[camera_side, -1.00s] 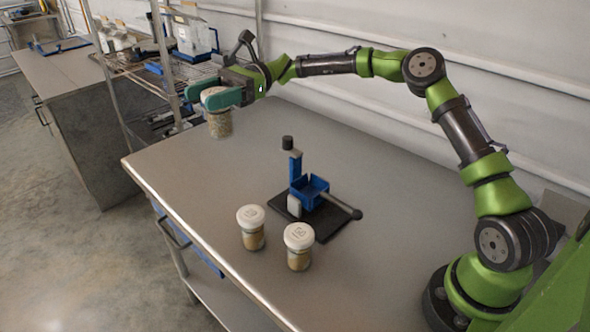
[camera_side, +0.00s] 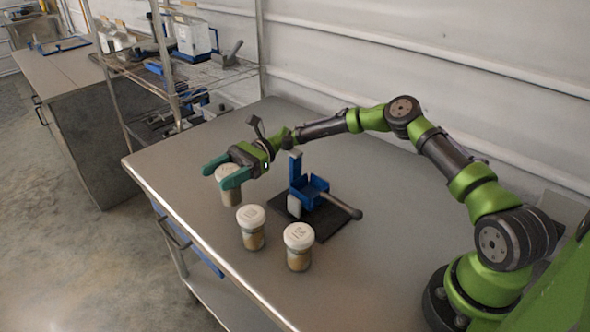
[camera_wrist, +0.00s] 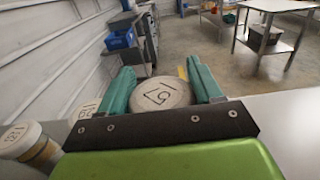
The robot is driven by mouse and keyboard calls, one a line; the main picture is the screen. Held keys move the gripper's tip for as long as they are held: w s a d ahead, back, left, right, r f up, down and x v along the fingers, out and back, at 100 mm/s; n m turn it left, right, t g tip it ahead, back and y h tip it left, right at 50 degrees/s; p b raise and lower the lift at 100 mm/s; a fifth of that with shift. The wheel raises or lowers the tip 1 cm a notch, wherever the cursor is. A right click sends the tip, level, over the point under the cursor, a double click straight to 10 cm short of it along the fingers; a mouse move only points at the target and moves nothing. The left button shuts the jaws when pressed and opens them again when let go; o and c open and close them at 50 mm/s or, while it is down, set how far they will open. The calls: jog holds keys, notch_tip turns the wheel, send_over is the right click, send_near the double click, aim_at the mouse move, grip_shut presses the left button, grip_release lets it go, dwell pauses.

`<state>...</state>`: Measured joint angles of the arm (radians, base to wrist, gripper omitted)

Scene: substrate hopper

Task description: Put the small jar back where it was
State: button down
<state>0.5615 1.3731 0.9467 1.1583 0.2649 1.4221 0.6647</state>
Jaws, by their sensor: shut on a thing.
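A small jar (camera_side: 231,190) with a white lid is between the teal fingers of my gripper (camera_side: 228,173), at the left part of the table in the side view. My gripper is shut on it. In the wrist view the jar's lid (camera_wrist: 160,95) shows a dark printed mark, with a finger on each side. The jar looks upright, its base at or close to the tabletop; I cannot tell whether it touches. Two similar lidded jars, a middle jar (camera_side: 251,230) and a front jar (camera_side: 298,249), stand on the table in a row with it.
A blue hopper device (camera_side: 309,190) on a black base, with a lever, stands right of the jars. The metal table (camera_side: 380,230) is clear around it. A wire shelf (camera_side: 190,80) stands behind the table's left end. The table's left edge is close to the held jar.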

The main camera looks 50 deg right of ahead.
jog(key=shift+f, duration=1.8)
jog(key=shift+c, duration=0.9)
grip_release()
jog(key=shift+f, duration=0.15)
jog(key=d, duration=1.2)
